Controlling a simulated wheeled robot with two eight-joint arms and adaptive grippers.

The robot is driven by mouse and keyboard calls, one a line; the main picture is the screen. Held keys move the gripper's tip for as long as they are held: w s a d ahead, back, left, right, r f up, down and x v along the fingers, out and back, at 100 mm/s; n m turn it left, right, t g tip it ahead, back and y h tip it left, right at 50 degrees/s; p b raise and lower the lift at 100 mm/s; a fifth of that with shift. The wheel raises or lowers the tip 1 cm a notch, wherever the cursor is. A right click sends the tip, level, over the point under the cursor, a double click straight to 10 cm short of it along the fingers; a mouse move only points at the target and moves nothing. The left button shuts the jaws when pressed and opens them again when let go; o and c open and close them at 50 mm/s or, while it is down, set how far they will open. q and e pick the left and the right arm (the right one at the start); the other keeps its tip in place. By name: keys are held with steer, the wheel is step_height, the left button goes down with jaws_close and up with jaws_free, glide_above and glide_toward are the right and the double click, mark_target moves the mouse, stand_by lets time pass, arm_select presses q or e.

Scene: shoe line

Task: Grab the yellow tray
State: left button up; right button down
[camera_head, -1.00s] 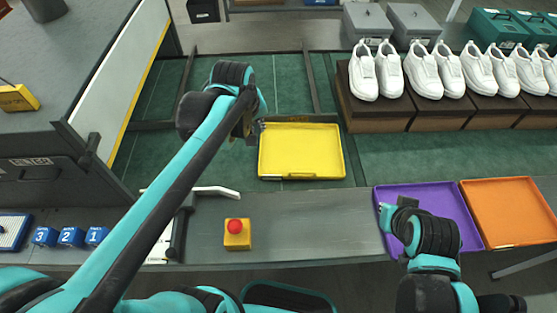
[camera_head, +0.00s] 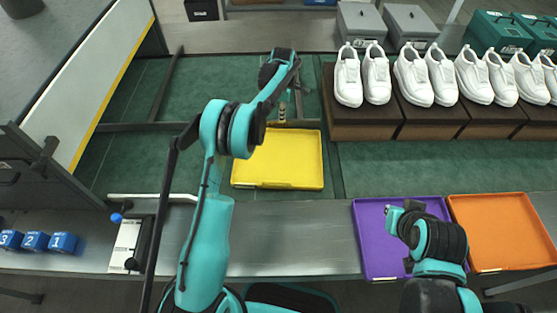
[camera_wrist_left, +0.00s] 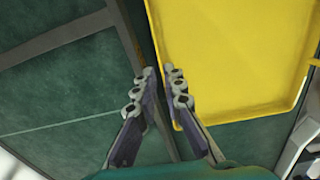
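The yellow tray (camera_head: 280,163) lies on the green surface at the middle of the head view, beyond the grey counter. In the left wrist view the tray (camera_wrist_left: 235,60) fills the upper right. My left gripper (camera_head: 286,108) is at the tray's far edge. In the left wrist view its fingertips (camera_wrist_left: 158,74) stand a small gap apart at the tray's rim, one outside it and one at its inner side. Contact with the rim cannot be told. My right gripper (camera_head: 392,214) is over the purple tray; whether it is open is too small to tell.
The purple tray (camera_head: 372,250) and an orange tray (camera_head: 500,235) lie on the counter (camera_head: 300,240) at right. White shoes (camera_head: 415,75) stand on brown boxes (camera_head: 365,122) right of the yellow tray. Blue numbered blocks (camera_head: 62,243) sit at left.

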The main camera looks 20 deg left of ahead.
mark_target(280, 126)
arm_select(q)
steer(key=f+b, duration=0.1)
steer(key=f, duration=0.1)
steer(key=f+b, duration=0.1)
steer(key=f, duration=0.1)
steer(key=f+b, duration=0.1)
steer(key=f, duration=0.1)
steer(key=shift+a+f, duration=0.3)
steer(key=shift+a, duration=0.1)
steer(key=shift+r, duration=0.15)
jaws_close()
